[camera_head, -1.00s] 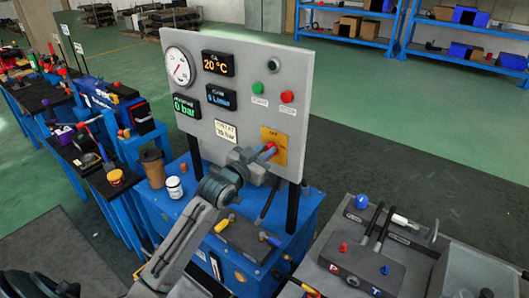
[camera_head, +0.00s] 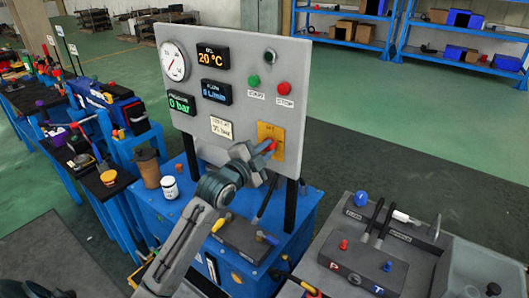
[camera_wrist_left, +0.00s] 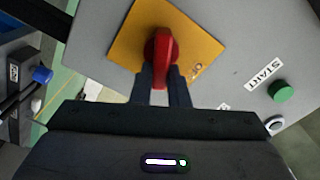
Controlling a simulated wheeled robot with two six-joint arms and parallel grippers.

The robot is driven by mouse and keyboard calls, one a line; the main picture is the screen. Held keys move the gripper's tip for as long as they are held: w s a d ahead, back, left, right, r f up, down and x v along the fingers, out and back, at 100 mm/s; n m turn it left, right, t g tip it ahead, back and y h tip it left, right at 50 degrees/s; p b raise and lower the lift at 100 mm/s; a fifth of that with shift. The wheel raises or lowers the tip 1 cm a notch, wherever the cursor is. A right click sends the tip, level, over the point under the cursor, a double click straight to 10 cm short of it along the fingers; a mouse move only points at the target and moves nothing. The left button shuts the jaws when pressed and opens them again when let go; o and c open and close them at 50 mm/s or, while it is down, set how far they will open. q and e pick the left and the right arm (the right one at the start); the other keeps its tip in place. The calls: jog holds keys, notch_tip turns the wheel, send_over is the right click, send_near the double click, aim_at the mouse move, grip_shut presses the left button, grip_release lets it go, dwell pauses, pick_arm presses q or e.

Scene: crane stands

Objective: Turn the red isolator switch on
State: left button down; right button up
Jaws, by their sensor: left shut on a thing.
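The red isolator switch (camera_wrist_left: 161,55) is a red handle on a yellow-orange plate (camera_wrist_left: 122,47) on the grey panel. In the left wrist view my left gripper (camera_wrist_left: 160,75) has its dark fingers on either side of the handle, shut on it. The handle lies slanted to the plate's edges. In the head view the switch (camera_head: 272,146) is at the panel's lower right, partly hidden by my left gripper (camera_head: 258,154). The plate (camera_head: 278,132) shows around it. My right gripper is not in view.
A green START button (camera_head: 254,79) and a red STOP button (camera_head: 283,88) sit above the switch. A gauge (camera_head: 175,62) and several displays fill the panel's left. The panel stands on a blue cabinet (camera_head: 296,228). A grey bench (camera_head: 415,268) with levers stands at right.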

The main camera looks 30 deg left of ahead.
pick_arm(q)
jog(key=m+b, duration=0.1)
jog(key=m, duration=0.1)
jog(key=f+m+b, duration=0.1)
jog(key=m, duration=0.2)
jog(key=shift+d+m, duration=0.1)
jog(key=shift+m, duration=0.2)
dwell(0.5)
jog(key=c, duration=1.4)
grip_release()
